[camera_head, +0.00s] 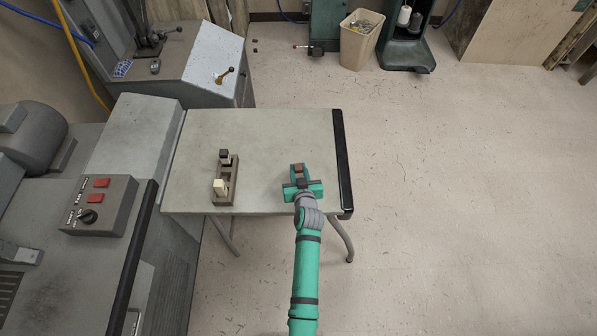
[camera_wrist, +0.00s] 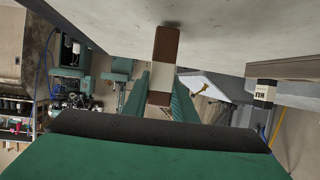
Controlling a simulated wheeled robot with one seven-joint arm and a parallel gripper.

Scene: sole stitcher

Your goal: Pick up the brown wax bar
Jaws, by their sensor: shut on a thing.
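The brown wax bar (camera_wrist: 165,45), with a pale band around its middle, stands between the two green fingers of my gripper (camera_wrist: 160,90) in the wrist view. My gripper is shut on it. In the head view my gripper (camera_head: 302,186) is over the right part of the small grey table (camera_head: 270,130), and the brown end of the bar (camera_head: 297,168) shows just beyond it. The wrist view seems inverted, with the table surface along the top. The bar's end is at or very near that surface; I cannot tell whether it touches.
A black edge strip (camera_head: 342,160) bounds the right side. A grey machine with a control box (camera_head: 98,205) is at left. Floor at right is clear.

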